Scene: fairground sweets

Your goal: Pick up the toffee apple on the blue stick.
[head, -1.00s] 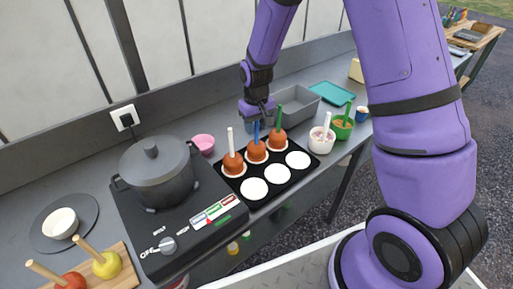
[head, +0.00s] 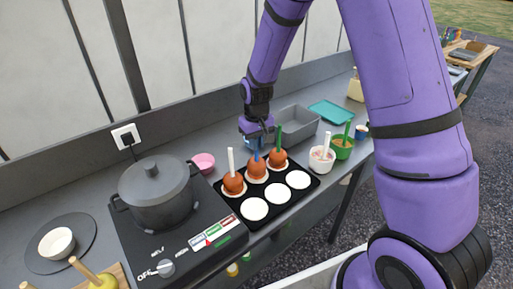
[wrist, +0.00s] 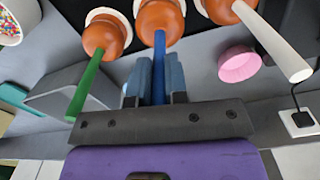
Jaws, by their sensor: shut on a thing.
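The toffee apple on the blue stick (head: 257,168) is the middle one of three brown apples in the back row of the black tray (head: 283,210). It stands upright at its white disc, with no clear gap beneath it. My gripper (head: 256,143) is above it, pointing down, shut on the blue stick. In the wrist view the blue stick (wrist: 159,62) runs between my two blue-grey fingers, below the apple's round body (wrist: 159,17). The apples on the white stick (head: 233,183) and the green stick (head: 278,158) stand close on either side.
A grey pot (head: 156,193) on a black hob stands left of the tray. A pink cup (head: 203,162) is behind the tray. A grey bin (head: 296,125), white tub (head: 321,158) and green tub (head: 343,148) are to the right. Several front discs are bare.

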